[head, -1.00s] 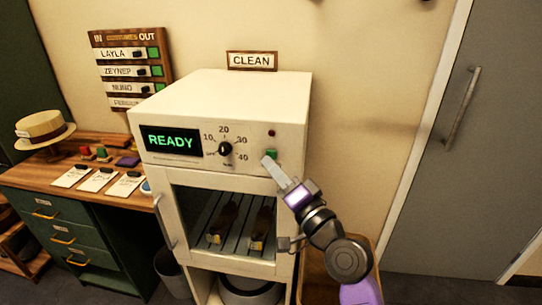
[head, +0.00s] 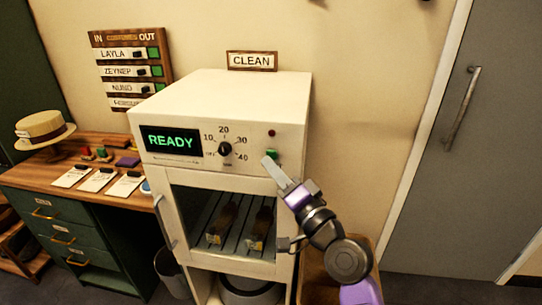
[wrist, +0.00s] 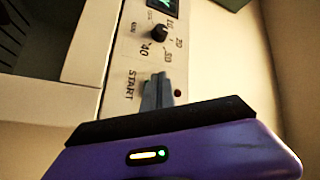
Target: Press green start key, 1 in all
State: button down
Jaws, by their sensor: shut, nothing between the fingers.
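The green start key (head: 272,154) is on the right of the white cabinet's front panel, below a small dark red lamp (head: 272,133). My gripper (head: 266,160) is shut and empty, its fingertips at the key's lower left edge in the head view. In the wrist view my shut fingers (wrist: 158,88) lie over the panel beside the START lettering (wrist: 130,84) and hide the key. I cannot tell whether the tips touch the key. The display (head: 170,142) reads READY in green.
A black dial (head: 225,149) with numbers sits left of the key. Below is the cabinet's glazed door (head: 222,222) with shoes on a rack inside. A desk (head: 60,182) with a straw hat (head: 43,129) and cards stands at left. A grey door (head: 475,150) is at right.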

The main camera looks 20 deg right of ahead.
jog(key=shift+w, duration=0.1)
dwell(0.4)
jog(key=shift+w+d, duration=0.25)
jog(key=shift+w, duration=0.05)
jog(key=shift+w+d+b, duration=0.2)
jog(key=shift+w+b, duration=0.2)
jog(key=shift+b, duration=0.15)
dwell(0.7)
jog(key=shift+s, duration=0.1)
jog(key=shift+s+a+p, duration=0.35)
jog(key=shift+s+a, duration=0.1)
jog(key=shift+s, duration=0.25)
jog(key=s, duration=0.1)
jog(key=s+a+p, duration=0.1)
jog(key=s, duration=0.1)
jog(key=s+a+p, duration=0.1)
jog(key=shift+s+a, duration=0.15)
jog(key=shift+a, duration=0.1)
dwell(0.3)
dwell(0.6)
